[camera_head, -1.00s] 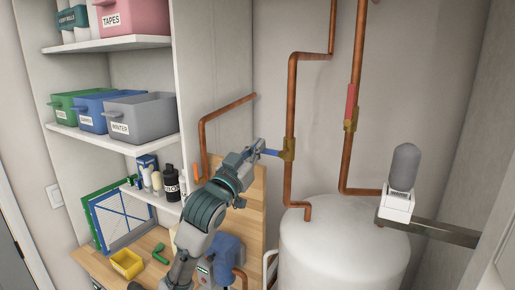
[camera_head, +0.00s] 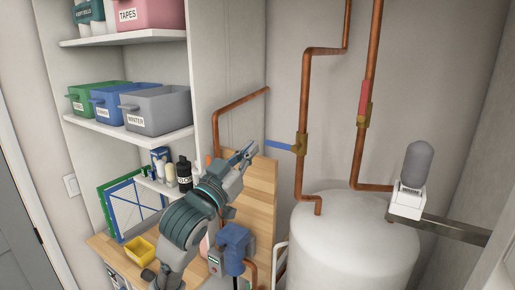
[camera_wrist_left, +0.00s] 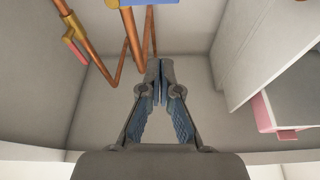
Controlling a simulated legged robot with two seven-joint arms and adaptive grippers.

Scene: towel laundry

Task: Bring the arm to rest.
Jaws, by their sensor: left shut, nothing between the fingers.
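My left gripper (camera_head: 246,152) is shut and empty in the head view, in front of the wooden board and to the left of the pipes. In the left wrist view its two fingers (camera_wrist_left: 160,68) meet, with nothing between them. A blue valve handle (camera_head: 281,145) sticks out to the left from a brass valve (camera_head: 300,144) on the copper pipe. A gap shows between the gripper and this handle. The right gripper is not in view.
A white tank (camera_head: 350,245) stands at the right below copper pipes (camera_head: 305,95). Shelves at the left hold a grey bin (camera_head: 160,110), a blue bin (camera_head: 112,103) and bottles. A wooden board (camera_head: 262,190), a blue pump (camera_head: 235,243) and a yellow bin (camera_head: 141,250) are near my arm.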

